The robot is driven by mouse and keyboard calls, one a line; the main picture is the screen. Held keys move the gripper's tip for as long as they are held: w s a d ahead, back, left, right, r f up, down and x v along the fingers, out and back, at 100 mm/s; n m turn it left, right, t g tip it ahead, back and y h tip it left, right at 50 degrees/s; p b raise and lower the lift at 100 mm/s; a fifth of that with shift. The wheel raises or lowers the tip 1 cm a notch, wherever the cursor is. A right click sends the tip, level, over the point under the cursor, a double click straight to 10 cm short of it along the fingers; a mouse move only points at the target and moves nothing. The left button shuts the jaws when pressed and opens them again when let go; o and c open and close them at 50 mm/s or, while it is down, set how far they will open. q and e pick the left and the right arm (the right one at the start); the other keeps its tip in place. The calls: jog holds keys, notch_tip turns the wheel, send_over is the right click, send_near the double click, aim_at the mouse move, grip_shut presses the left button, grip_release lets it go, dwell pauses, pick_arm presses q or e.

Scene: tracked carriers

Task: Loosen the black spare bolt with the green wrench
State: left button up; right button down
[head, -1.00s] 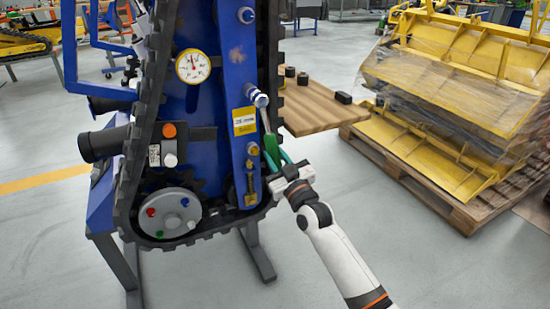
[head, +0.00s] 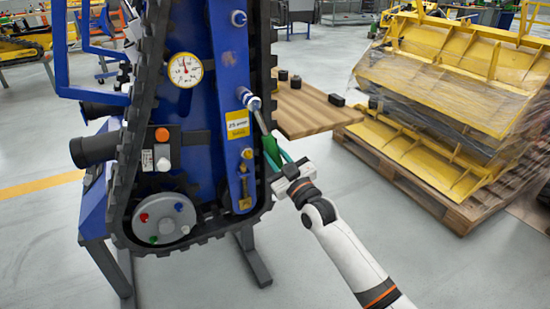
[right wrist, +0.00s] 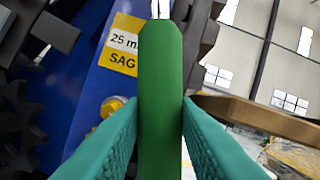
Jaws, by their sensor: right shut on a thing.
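My right gripper (head: 280,168) is shut on the green wrench (head: 271,150), beside the right edge of the blue machine. In the right wrist view the green handle (right wrist: 160,95) stands between both teal fingers. The metal shank leans up and left to a silver bolt with a blue collar (head: 250,99) on the blue panel. The wrench tip overlaps this bolt; I cannot tell if it is seated. Below are a brass-coloured bolt (head: 247,153) and a brass lock piece with a dark middle (head: 245,188). I cannot single out the black spare bolt. My left gripper is not seen.
The black track (head: 265,60) runs around the blue panel. A pressure gauge (head: 185,70) and a yellow label (head: 237,124) are on it. A wooden tabletop (head: 305,112) with small black pieces stands behind my gripper. A pallet (head: 420,185) of yellow parts is at right.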

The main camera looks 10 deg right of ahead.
jog(key=shift+w+d+r+n+y, duration=0.2)
jog(key=shift+d+r+n+y, duration=0.15)
jog(key=shift+d+n, duration=0.2)
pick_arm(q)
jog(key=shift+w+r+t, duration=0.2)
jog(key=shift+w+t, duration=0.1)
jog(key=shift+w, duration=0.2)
pick_arm(e)
jog(key=shift+w+d+r+n+g, duration=0.1)
jog(key=shift+d+r+n+g, duration=0.05)
jog(key=shift+d+n, duration=0.25)
jog(key=shift+w+d+r+n+g, duration=0.1)
jog(key=shift+d+n+g, duration=0.05)
jog(key=shift+d+n, duration=0.15)
jog(key=shift+d+r, duration=0.1)
